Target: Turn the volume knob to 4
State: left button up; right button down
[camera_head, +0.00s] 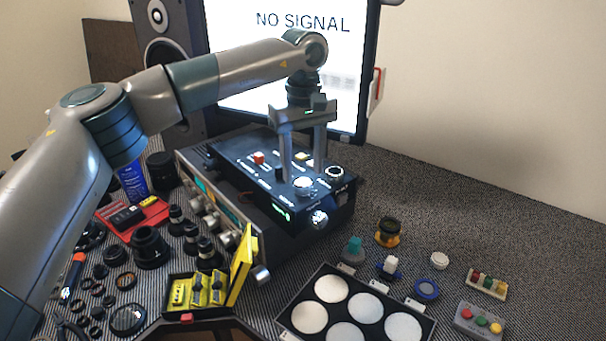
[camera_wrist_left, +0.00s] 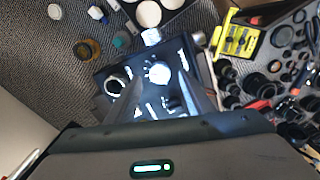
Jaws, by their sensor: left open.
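A black control box (camera_head: 245,170) carries several knobs and buttons on its top. A bright silvery knob (camera_head: 304,187) is near its front edge, and a dark knob with a pale ring (camera_head: 334,172) is to its right. The labels are too small to tell which is the volume knob or its setting. My left gripper (camera_head: 303,178) points down over the box with its fingers apart, open and empty, around or just above the silvery knob. In the left wrist view the silvery knob (camera_wrist_left: 158,73) lies between the fingers. Contact cannot be told. My right gripper is out of view.
A screen (camera_head: 290,60) reading "NO SIGNAL" and a speaker (camera_head: 165,45) stand behind. The box rests on a silver unit with knobs (camera_head: 205,205). Lens parts, a yellow case (camera_head: 240,270) and a tray of white discs (camera_head: 318,310) lie in front.

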aim_at(303, 182)
pick_arm(q)
notch_tip(303, 182, up, 15)
jog(key=shift+f+b, duration=0.2)
jog(key=shift+b, duration=0.2)
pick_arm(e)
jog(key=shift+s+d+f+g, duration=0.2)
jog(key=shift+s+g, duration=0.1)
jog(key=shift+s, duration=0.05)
pick_arm(q)
jog(key=shift+s+f, duration=0.1)
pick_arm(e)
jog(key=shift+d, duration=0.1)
